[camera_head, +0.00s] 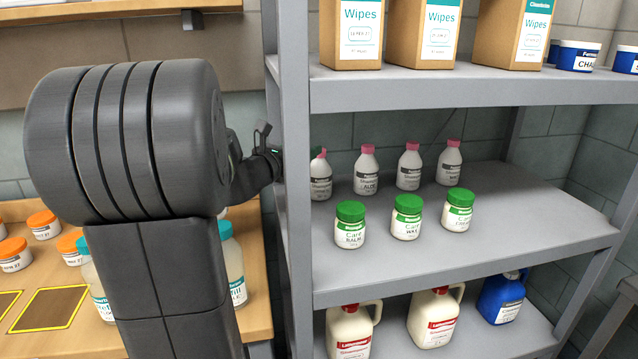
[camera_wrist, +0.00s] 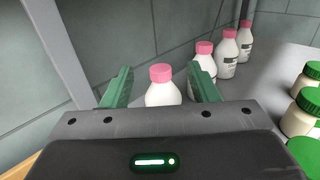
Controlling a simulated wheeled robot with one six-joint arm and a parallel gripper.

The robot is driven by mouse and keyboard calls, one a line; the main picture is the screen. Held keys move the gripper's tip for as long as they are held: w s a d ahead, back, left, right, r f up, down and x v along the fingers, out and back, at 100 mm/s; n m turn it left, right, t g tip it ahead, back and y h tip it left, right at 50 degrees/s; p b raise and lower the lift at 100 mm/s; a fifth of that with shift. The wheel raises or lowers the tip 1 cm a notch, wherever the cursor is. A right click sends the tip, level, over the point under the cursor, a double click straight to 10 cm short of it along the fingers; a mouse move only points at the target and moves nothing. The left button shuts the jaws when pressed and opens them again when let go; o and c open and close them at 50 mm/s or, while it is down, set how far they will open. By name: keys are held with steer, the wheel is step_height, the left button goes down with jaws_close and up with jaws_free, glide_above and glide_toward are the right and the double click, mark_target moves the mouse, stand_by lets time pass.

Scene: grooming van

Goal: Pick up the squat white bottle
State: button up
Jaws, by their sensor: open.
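Several white bottles with pink caps stand in a row at the back of the middle shelf. The leftmost white bottle (camera_head: 320,185) is partly covered in the head view by the shelf's front post and a bit of green finger. In the wrist view, a white pink-capped bottle (camera_wrist: 162,96) stands upright between the green fingers of my gripper (camera_wrist: 160,84). The fingers are open, with a gap on each side of the bottle; its lower part is hidden behind the gripper body. In the head view my gripper is mostly hidden behind the post.
Green-lidded jars (camera_head: 407,218) stand in front of the bottles. The grey shelf post (camera_head: 291,150) rises close to my wrist. Wipes boxes (camera_head: 425,30) fill the shelf above; jugs (camera_head: 436,318) stand below. The middle shelf's right end (camera_head: 560,225) is clear.

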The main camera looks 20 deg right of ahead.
mark_target(321, 171)
steer(key=w+d+f, duration=0.1)
steer(key=d, duration=0.1)
steer(key=w+d+f, duration=0.1)
steer(key=w+d, duration=0.1)
steer(key=w+d+f, duration=0.1)
steer(key=d, duration=0.2)
steer(key=shift+w+f+p, duration=0.25)
steer(key=shift+w+p, duration=0.05)
steer(key=shift+p, duration=0.05)
jaws_close()
